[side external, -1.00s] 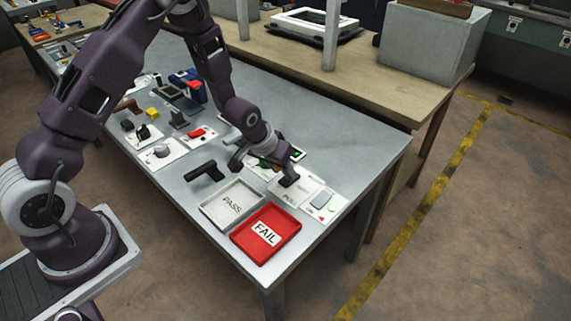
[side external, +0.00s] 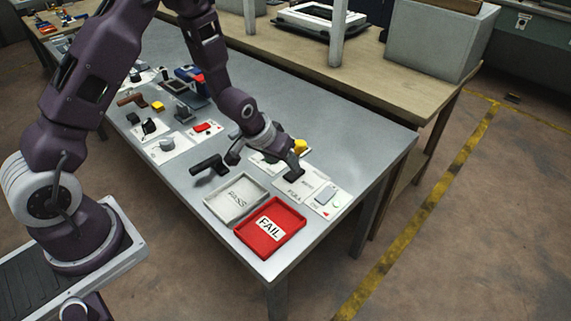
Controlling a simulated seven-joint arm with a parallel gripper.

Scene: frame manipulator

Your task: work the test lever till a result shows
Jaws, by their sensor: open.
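My gripper (side external: 265,162) is open, low over the right part of the grey table. Its fingers are spread, one toward the handle-like black object and one over the white test panels. A white panel with printed letters (side external: 299,187) lies just below the right finger. A dark block (side external: 297,172) stands at its upper edge; I cannot tell whether it is the lever or part of my finger. A yellow patch (side external: 301,146) shows just behind the gripper. My wrist hides much of the panel behind it, so contact with a lever cannot be told.
A white PASS tray (side external: 211,206) and a red FAIL tray (side external: 298,229) stand at the front. A panel with a grey rectangular plate (side external: 326,196) lies at the right. A black handle-like object (side external: 207,166) lies left of the gripper. Several small devices fill the table's left part.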

